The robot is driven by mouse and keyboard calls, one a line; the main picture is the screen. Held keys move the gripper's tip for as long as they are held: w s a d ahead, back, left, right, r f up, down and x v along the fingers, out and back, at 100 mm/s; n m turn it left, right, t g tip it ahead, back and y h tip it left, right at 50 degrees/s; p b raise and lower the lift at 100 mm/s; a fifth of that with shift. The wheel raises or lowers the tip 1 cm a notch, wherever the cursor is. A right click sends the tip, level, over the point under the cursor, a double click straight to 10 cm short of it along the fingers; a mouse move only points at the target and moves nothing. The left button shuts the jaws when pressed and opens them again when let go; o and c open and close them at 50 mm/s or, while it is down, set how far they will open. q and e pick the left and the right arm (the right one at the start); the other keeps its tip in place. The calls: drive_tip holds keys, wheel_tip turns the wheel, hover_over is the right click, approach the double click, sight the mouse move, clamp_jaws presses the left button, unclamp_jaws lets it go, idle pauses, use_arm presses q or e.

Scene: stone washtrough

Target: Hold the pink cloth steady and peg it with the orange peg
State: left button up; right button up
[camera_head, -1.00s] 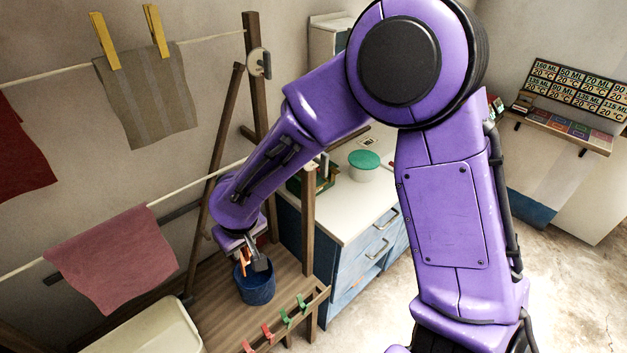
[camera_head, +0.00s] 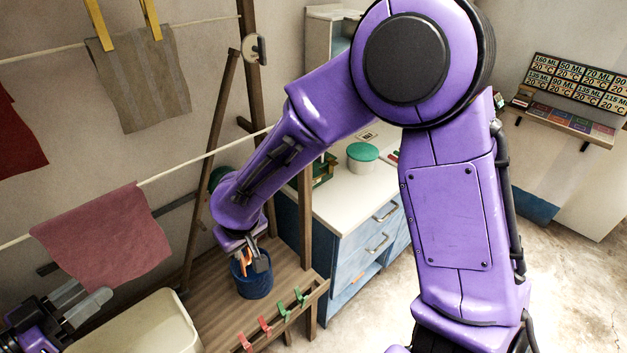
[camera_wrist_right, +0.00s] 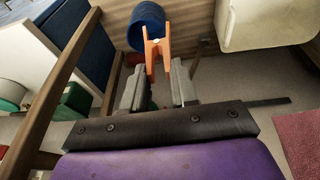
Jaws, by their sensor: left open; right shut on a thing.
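The pink cloth (camera_head: 105,236) hangs over the lower line at the left in the head view. Its corner also shows at the right edge of the right wrist view (camera_wrist_right: 300,140). My left gripper (camera_head: 92,302) is open and empty just below the cloth's lower edge, at the lower left. My right gripper (camera_head: 257,258) is shut on the orange peg (camera_wrist_right: 157,50), seen also in the head view (camera_head: 246,259). The peg is in front of or above the blue bucket (camera_head: 256,283); its gripped end is hidden between the fingers.
A cream basin (camera_head: 140,325) stands in front of the cloth. Red and green pegs (camera_head: 283,311) are clipped along the wooden bench's edge (camera_head: 225,290). A wooden post stands beside my right arm. A striped cloth (camera_head: 145,85) hangs on the upper line with yellow pegs.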

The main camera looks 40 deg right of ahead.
sight(121, 273)
use_arm(q)
drive_tip(key=d, duration=0.3)
drive_tip(key=s+d+b, duration=0.1)
drive_tip(key=d, duration=0.1)
drive_tip(key=shift+d+r, duration=0.35)
use_arm(e)
drive_tip(key=s, duration=0.2)
drive_tip(key=shift+s+f, duration=0.15)
drive_tip(key=shift+s, duration=0.2)
use_arm(q)
drive_tip(key=shift+w+d+f, duration=0.3)
drive_tip(key=shift+w+d, duration=0.25)
drive_tip(key=shift+w, duration=0.05)
drive_tip(key=shift+w+f, duration=0.2)
drive_tip(key=shift+w, duration=0.25)
drive_tip(key=shift+s+r, duration=0.1)
drive_tip(key=shift+s, duration=0.05)
drive_tip(key=shift+s+r, duration=0.15)
drive_tip(key=shift+s, duration=0.1)
drive_tip(key=shift+c, duration=1.2)
drive_tip(key=shift+s, duration=0.1)
drive_tip(key=c, duration=0.4)
drive_tip(key=shift+c, duration=0.2)
use_arm(e)
drive_tip(key=shift+w+f, duration=0.3)
drive_tip(key=shift+w, duration=0.15)
